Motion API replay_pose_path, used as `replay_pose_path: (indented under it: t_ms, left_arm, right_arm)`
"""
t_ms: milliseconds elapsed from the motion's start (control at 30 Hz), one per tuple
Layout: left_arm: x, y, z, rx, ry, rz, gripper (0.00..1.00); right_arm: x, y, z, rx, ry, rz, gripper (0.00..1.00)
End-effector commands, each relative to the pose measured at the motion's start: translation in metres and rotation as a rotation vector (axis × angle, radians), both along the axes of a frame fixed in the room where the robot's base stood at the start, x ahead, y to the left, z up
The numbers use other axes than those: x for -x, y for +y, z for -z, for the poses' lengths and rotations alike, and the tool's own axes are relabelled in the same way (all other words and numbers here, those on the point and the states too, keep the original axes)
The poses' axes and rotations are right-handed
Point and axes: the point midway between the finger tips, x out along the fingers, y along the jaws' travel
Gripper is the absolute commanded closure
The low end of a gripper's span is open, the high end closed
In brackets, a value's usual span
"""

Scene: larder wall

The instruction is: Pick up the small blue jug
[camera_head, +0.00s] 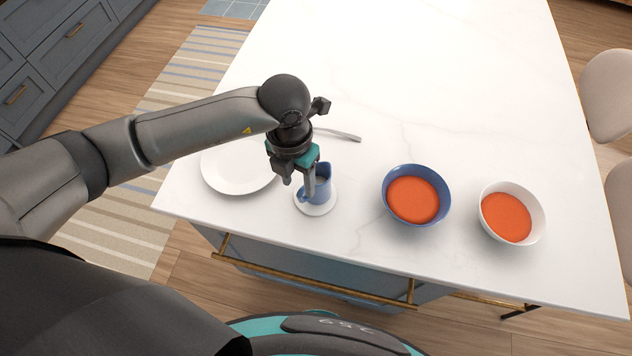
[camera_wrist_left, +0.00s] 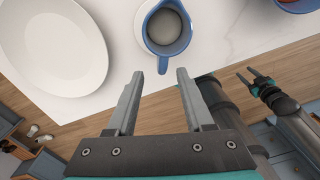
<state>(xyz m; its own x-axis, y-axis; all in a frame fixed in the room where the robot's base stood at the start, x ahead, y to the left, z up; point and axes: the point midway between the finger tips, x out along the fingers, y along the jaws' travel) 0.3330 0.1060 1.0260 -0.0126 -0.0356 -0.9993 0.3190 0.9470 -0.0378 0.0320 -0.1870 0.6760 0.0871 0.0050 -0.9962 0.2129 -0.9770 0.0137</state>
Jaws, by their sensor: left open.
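The small blue jug (camera_head: 323,187) stands upright on a white saucer (camera_head: 317,210) near the counter's front edge. In the left wrist view the jug (camera_wrist_left: 167,28) shows from above, with a grey inside and its handle toward my fingers. My left gripper (camera_head: 298,186) is open and empty, its fingers pointing down at the jug's left side. In the left wrist view the fingertips (camera_wrist_left: 160,73) lie just short of the handle, apart in the picture; whether they touch it I cannot tell. My right gripper (camera_wrist_left: 246,74) shows small at the right of the wrist view, its fingers apart.
A white plate (camera_head: 238,168) lies left of the jug, and a piece of cutlery (camera_head: 338,134) lies behind it. A blue bowl (camera_head: 415,196) and a white bowl (camera_head: 512,213), both with orange-red contents, stand to the right. The back of the counter (camera_head: 420,70) is clear.

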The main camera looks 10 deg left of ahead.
Motion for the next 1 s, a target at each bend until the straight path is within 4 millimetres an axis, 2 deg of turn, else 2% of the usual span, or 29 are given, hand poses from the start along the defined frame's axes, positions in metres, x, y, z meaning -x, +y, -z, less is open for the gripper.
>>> replay_pose_path:
  t_ms: [267,533,867,1000]
  left_arm:
    - [0.002,-0.001,0.021,0.0,0.003,0.001,0.48]
    - [0.004,-0.003,0.057,0.001,0.001,0.0,0.48]
    - [0.004,-0.003,0.064,0.002,0.001,0.001,0.48]
    - [0.004,-0.003,0.063,0.001,0.0,0.001,0.64]
  right_arm:
    - [0.0,0.0,-0.003,0.001,0.0,0.0,0.5]
    - [-0.001,-0.001,-0.006,0.002,-0.001,0.0,0.5]
    - [-0.002,-0.001,-0.006,0.001,-0.003,0.0,0.5]
    - [-0.002,-0.001,-0.006,0.001,-0.004,0.0,0.5]
